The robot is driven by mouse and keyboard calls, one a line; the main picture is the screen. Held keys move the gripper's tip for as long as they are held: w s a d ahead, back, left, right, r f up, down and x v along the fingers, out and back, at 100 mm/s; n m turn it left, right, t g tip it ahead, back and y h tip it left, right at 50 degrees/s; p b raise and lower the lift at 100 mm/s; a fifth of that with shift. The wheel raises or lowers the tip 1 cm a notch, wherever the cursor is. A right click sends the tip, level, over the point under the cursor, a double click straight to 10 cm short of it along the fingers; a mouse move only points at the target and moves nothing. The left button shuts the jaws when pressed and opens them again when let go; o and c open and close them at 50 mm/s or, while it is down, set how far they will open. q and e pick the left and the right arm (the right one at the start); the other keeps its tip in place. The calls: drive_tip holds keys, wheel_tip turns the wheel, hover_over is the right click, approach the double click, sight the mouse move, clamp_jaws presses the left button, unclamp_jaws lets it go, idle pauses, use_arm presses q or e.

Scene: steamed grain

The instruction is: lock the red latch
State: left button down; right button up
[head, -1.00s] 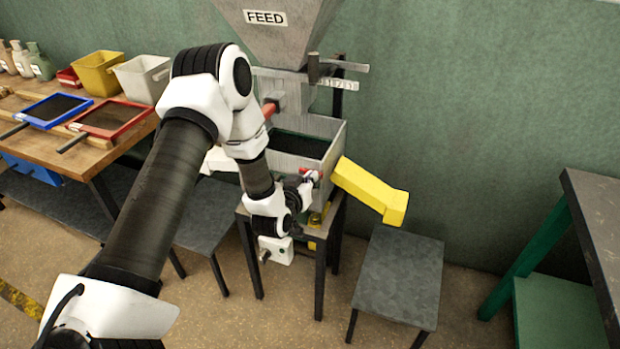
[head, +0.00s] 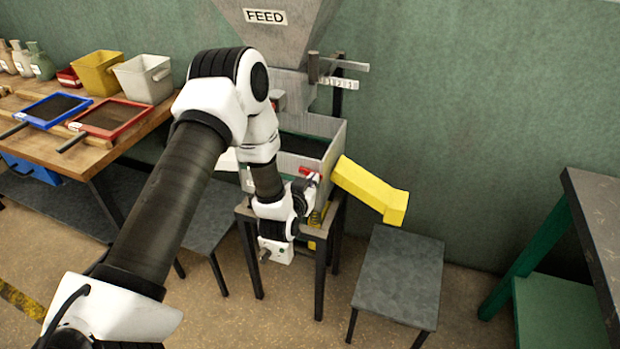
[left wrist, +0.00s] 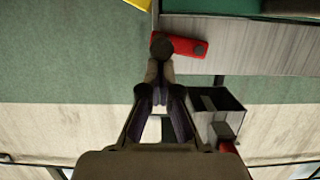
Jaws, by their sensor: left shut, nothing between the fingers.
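The red latch (head: 309,170) is on the front wall of the grey metal box (head: 341,150), near its right corner. In the left wrist view the latch (left wrist: 187,47) is a short red bar, slightly tilted, with a dark round knob (left wrist: 162,46) at its left end. My left gripper (head: 315,179) is at the latch, its fingers shut and empty. In the left wrist view its fingertips (left wrist: 160,68) are right by the knob; I cannot tell whether they touch. My own arm hides part of the box's front. My right gripper is not in view.
A yellow chute (head: 370,190) slopes down from the box's right side towards a grey stool (head: 398,270). A FEED hopper (head: 275,45) hangs above the box. Red- and blue-framed trays and bins stand on the left bench. A dark table (head: 600,215) is at right.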

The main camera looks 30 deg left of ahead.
use_arm(q)
drive_tip(key=f+m, duration=0.1)
drive_tip(key=m+y, duration=0.1)
drive_tip(key=shift+d+f+m+b, duration=0.25)
drive_tip(key=shift+f+m+b, duration=0.05)
drive_tip(key=shift+f+m, duration=0.1)
drive_tip(key=f+m, duration=0.1)
drive_tip(key=f+m+y, duration=0.1)
drive_tip(key=m, duration=0.1)
drive_tip(key=shift+a+m+y+b, duration=0.1)
drive_tip(key=shift+m+y+b, duration=0.2)
drive_tip(key=shift+b, duration=0.1)
drive_tip(key=a+f+m, duration=0.1)
drive_tip(key=m, duration=0.1)
drive_tip(key=f+m+y, duration=0.1)
drive_tip(key=m, duration=0.1)
drive_tip(key=shift+s+a+f+b, duration=0.15)
drive_tip(key=shift+a+b, duration=0.25)
drive_tip(key=shift+a+f, duration=0.1)
